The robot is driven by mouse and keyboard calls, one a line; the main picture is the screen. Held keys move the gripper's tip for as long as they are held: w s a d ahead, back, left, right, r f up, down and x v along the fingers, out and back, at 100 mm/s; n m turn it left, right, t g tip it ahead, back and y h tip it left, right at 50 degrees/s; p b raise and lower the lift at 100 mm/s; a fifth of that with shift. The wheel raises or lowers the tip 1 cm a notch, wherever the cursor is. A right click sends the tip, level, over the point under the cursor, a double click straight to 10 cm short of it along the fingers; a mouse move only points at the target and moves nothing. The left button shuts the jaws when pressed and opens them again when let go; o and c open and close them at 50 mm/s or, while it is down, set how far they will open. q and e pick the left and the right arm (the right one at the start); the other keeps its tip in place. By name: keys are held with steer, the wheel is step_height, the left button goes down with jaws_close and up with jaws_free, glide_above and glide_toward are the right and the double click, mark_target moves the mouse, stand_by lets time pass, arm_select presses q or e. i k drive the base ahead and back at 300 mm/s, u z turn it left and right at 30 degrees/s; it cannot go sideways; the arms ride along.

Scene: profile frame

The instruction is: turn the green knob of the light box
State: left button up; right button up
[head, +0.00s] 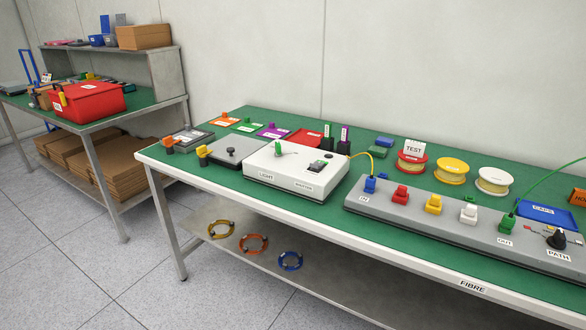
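The light box is a white box (295,172) labelled LIGHT, standing on the green-topped bench in the middle of the head view. Its green knob (279,148) stands on the box's top, toward the left. A small dark display or switch (319,167) sits on the top to the right of the knob. A yellow cable leaves the box's right side and runs to a blue plug (370,184) on the grey panel. Neither of my grippers shows in the head view.
The grey panel (430,217) with coloured plugs fills the bench's right front. A grey plate with a black knob (231,151) lies left of the light box. Spools (453,171) stand behind the panel. A second table with a red toolbox (88,102) stands at the left.

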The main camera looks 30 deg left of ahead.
mark_target(277, 146)
steer(key=u, duration=0.5)
steer(key=k, duration=0.6)
steer(key=u, duration=1.25)
steer(key=i, duration=0.65)
steer(key=u, duration=0.45)
steer(key=i, duration=0.9)
steer(key=z, duration=0.35)
